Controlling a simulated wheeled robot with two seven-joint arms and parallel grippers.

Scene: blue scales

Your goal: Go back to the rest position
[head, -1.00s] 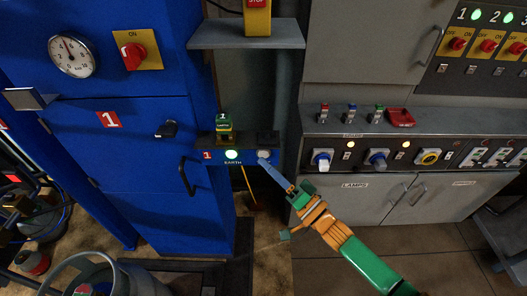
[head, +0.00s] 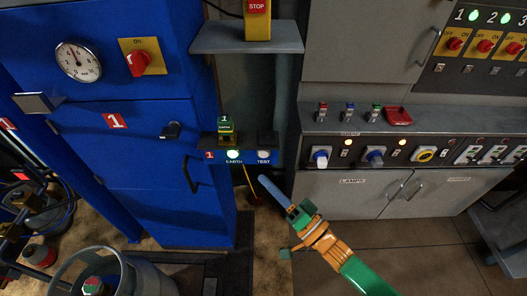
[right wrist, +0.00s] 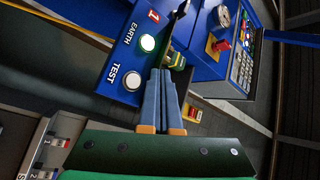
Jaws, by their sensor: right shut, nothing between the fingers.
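My right gripper (head: 264,180) comes in from the lower right in the head view, on an orange and green arm. Its blue fingers are shut and empty, pointing up and left. They are below and apart from the TEST button (head: 264,155) on the small blue panel. In the right wrist view the two closed fingers (right wrist: 160,73) lie side by side, with the white TEST button (right wrist: 133,81) to their left. My left gripper is not in view.
A blue cabinet (head: 120,180) with gauge and red switch stands left. A grey console (head: 330,190) with knobs and switches stands right. A grey shelf (head: 245,38) carries a yellow STOP box. A metal cylinder (head: 150,275) is at lower left. Open floor (head: 420,255) lies at lower right.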

